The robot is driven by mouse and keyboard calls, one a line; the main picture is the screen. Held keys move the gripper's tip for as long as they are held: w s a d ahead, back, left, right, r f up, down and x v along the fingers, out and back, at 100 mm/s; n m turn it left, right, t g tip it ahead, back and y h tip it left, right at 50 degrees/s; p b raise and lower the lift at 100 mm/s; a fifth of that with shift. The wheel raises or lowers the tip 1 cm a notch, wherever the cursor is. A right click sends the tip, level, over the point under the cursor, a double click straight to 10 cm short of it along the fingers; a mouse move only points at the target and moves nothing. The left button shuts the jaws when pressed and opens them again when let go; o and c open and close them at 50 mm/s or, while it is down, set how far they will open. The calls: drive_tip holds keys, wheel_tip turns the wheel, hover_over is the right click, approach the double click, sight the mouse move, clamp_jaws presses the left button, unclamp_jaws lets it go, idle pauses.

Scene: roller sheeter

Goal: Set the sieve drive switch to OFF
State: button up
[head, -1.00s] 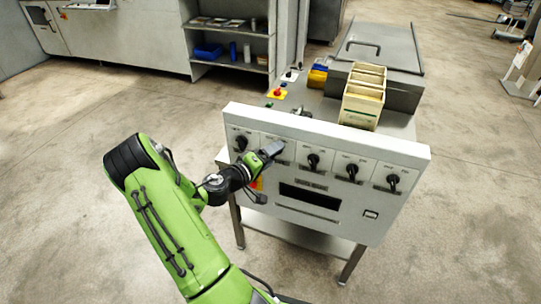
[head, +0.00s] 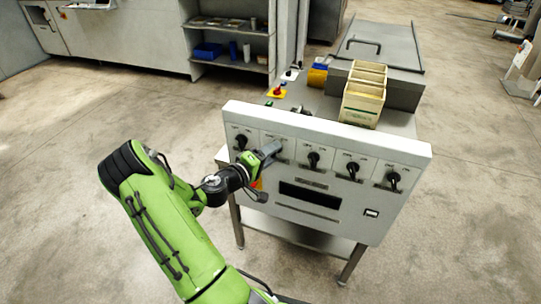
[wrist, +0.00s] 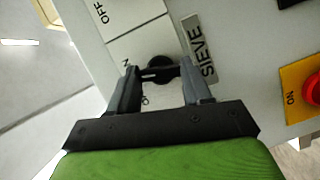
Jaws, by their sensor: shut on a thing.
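The sieve drive switch (wrist: 162,64) is a black rotary knob beside a grey SIEVE label (wrist: 200,50) in the wrist view. My gripper (wrist: 160,76) has its two fingers on either side of the knob's handle and is shut on it. In the head view my gripper (head: 272,150) is at the second switch place from the left on the white panel (head: 325,134) and hides that knob. An OFF mark shows at the upper left in the wrist view, and other position marks beside the knob are partly covered.
Several similar black knobs sit in the same row, one to the left (head: 241,141) and others to the right, the nearest of them (head: 312,159). A red button on a yellow plate (wrist: 292,90) is close by. Wooden boxes (head: 363,95) stand behind the panel.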

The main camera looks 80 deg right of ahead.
drive_tip(key=shift+f+n+g+h+b, duration=0.2)
drive_tip(key=shift+n+h+b, duration=0.35)
drive_tip(key=shift+n, duration=1.15)
drive_tip(key=shift+f+n+g+h+b, duration=0.1)
drive_tip(key=shift+n+g+h+b, duration=0.4)
drive_tip(key=shift+n, duration=1.2)
drive_tip(key=shift+t+h, duration=0.25)
drive_tip(key=shift+t, duration=0.05)
drive_tip(key=o, duration=1.1)
drive_tip(key=shift+c, duration=0.2)
drive_tip(key=v, duration=1.5)
drive_tip(key=shift+w+a, duration=0.2)
drive_tip(key=shift+a, duration=0.2)
